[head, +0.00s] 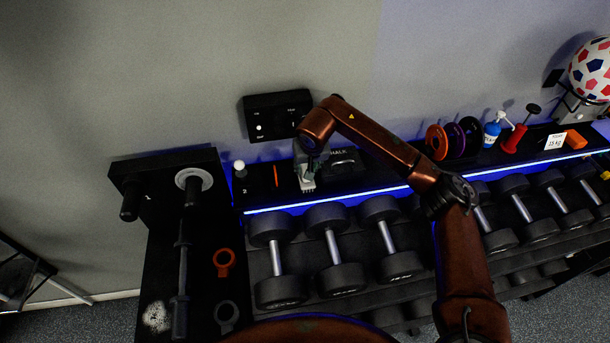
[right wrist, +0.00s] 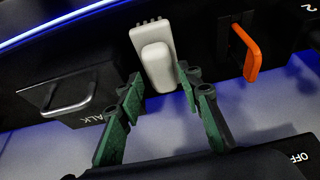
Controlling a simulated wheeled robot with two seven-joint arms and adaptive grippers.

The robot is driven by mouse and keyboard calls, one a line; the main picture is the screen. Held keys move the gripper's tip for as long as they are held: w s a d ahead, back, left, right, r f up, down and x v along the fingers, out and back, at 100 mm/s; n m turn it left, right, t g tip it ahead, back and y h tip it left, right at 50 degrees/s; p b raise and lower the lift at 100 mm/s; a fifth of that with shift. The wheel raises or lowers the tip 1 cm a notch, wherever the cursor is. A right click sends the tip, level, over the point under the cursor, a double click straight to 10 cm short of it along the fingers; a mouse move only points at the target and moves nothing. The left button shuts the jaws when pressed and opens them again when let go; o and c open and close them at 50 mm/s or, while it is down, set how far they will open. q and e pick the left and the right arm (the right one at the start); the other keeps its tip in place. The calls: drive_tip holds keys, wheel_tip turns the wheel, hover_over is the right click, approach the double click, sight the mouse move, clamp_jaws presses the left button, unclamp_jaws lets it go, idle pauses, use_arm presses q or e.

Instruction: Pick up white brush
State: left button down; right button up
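The white brush (head: 307,184) is at the black shelf's back, left of a black box marked CHALK; my right gripper hides part of it. In the right wrist view the brush (right wrist: 156,62) shows its pale rounded handle and a row of short teeth at its far end. My right gripper (head: 309,165) reaches down over it. In the right wrist view the green fingers of my right gripper (right wrist: 158,82) are spread, one on each side of the handle's near end, with gaps visible. My left gripper is not in view.
The CHALK box (head: 345,161) with a metal handle is close on the right. An orange upright piece (head: 276,176) and a white-topped knob (head: 239,168) are on the left. A black wall box (head: 277,115) is just behind. Dumbbells (head: 335,250) fill the rack in front.

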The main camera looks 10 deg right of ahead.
drive_tip(key=shift+x, duration=1)
drive_tip(key=shift+a, duration=0.1)
clamp_jaws()
